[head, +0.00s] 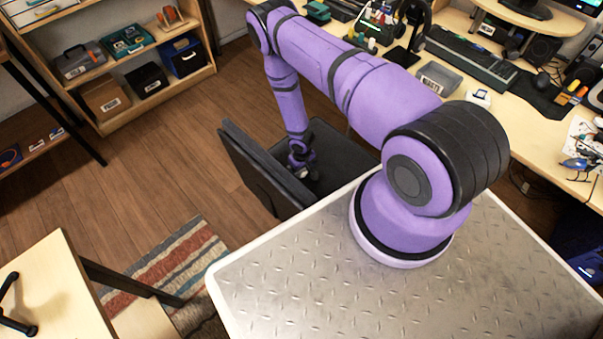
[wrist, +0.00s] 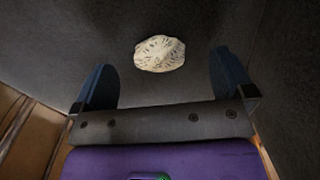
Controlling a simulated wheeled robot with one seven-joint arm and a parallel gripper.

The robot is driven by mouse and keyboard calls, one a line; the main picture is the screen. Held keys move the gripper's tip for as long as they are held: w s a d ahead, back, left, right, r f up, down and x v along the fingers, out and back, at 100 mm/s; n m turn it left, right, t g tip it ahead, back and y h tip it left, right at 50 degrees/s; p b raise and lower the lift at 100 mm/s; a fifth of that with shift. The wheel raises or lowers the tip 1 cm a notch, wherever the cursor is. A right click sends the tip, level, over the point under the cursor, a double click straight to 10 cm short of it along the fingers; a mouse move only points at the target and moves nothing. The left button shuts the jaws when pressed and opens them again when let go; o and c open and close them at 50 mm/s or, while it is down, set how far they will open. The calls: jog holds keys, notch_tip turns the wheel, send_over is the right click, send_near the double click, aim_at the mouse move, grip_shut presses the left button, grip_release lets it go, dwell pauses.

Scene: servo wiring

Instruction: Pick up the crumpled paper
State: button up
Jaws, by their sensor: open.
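The crumpled paper (wrist: 160,54) is a pale, rounded lump with dark marks in the wrist view. In the head view my gripper (head: 301,168) points down over the dark chair seat. The paper cannot be made out clearly there.
The dark chair (head: 262,165) has a tall back panel to the left of my gripper. A desk (head: 540,120) with keyboards and gadgets stands at the right. A shelf (head: 150,105) with boxes stands at the upper left.

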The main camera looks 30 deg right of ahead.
jog(key=shift+f, duration=1.15)
jog(key=c, duration=1)
jog(key=shift+o, duration=0.2)
jog(key=shift+r, duration=0.2)
